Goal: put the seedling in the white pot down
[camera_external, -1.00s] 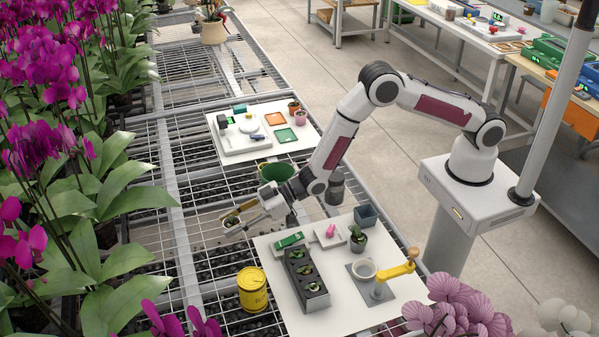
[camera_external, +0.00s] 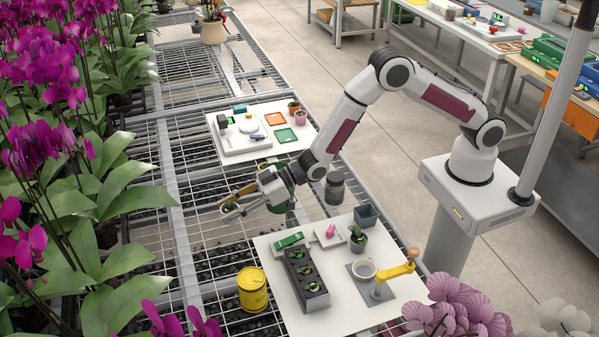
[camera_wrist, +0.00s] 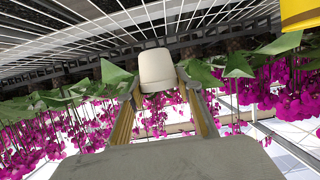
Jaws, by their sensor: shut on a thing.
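My gripper (camera_external: 232,208) hangs over the wire bench, left of the near white board, in the outside view. In the wrist view its two fingers close on the sides of a white pot (camera_wrist: 157,70). That view is upside down, so the pot's narrow base points up in the picture and its rim points down. I cannot tell the seedling apart from the flowers and leaves behind it. In the outside view the pot is too small and covered to make out clearly.
The near white board (camera_external: 345,312) holds a dark tray of plants (camera_external: 313,302), a potted plant (camera_external: 357,240) and a yellow-handled device (camera_external: 395,272). A yellow tin (camera_external: 252,290) stands left of it. Orchids (camera_external: 50,150) line the left side. Open bench mesh lies between.

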